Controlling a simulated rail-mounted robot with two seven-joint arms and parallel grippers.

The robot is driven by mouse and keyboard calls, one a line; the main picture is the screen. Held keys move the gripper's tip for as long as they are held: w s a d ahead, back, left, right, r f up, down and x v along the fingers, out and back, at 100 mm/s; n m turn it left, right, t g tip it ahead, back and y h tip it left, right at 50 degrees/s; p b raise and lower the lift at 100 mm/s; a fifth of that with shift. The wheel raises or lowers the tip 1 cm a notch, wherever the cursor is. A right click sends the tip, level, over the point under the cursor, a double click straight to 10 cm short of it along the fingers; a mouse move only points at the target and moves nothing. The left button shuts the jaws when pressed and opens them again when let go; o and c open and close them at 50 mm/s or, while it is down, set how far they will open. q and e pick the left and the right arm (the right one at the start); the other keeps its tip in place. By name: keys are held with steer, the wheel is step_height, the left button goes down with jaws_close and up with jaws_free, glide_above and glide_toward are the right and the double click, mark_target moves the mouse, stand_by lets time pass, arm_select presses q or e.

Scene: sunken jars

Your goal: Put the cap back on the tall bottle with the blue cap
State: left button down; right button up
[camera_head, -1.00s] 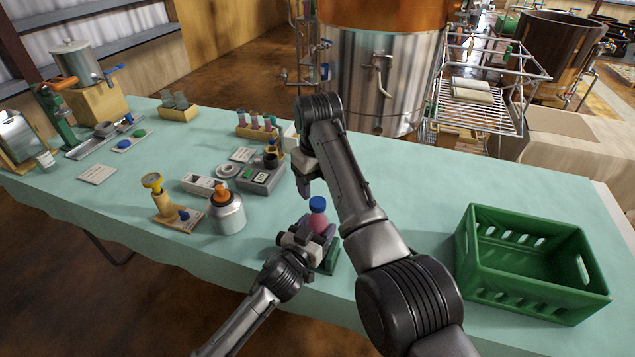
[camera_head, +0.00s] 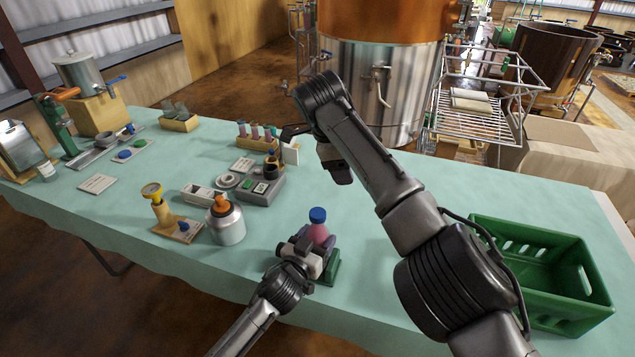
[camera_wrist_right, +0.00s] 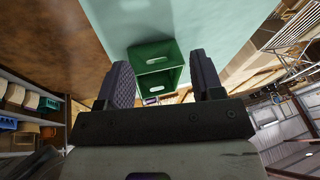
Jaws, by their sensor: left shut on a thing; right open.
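The pink bottle (camera_head: 318,233) stands upright near the table's front edge, with the blue cap (camera_head: 317,214) on its top; I cannot tell how tightly the cap sits. My left gripper (camera_head: 315,250) is shut on the bottle's body from the front left and hides its lower part. A green stand (camera_head: 333,270) shows beside and below the gripper. My right gripper (camera_head: 337,170) is open and empty, up and beyond the bottle, clear of the cap. In the right wrist view its two fingers (camera_wrist_right: 160,80) are apart with nothing between them nearby.
A green crate (camera_head: 583,309) stands at the table's right; it also shows in the right wrist view (camera_wrist_right: 150,50). A metal bottle with an orange top (camera_head: 226,222), a wooden stand (camera_head: 178,229) and a grey device (camera_head: 262,190) stand left. A tube rack (camera_head: 257,144) stands behind. Table around the bottle's right is clear.

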steer(key=a+f+n, duration=0.1)
steer(key=n, duration=0.5)
steer(key=s+a+f+n+g+y, duration=0.1)
steer(key=n, duration=0.6)
steer(key=a+f+n+y, duration=0.1)
steer(key=n, duration=0.5)
steer(key=shift+s+a+n+g, duration=0.3)
steer(key=shift+s+a, duration=0.05)
steer(key=shift+s, duration=0.05)
steer(key=n, duration=0.2)
steer(key=n+y, duration=0.1)
steer(key=n, duration=0.1)
steer(key=shift+s+a+f, duration=0.1)
steer(key=shift+s+a, duration=0.05)
steer(key=shift+a, duration=0.25)
steer(key=n, duration=0.6)
steer(key=shift+s+a+y, duration=0.15)
steer(key=shift+a+y, duration=0.15)
steer(key=shift+a, duration=0.1)
steer(key=n, duration=0.5)
steer(key=shift+a, duration=0.1)
steer(key=n, duration=0.4)
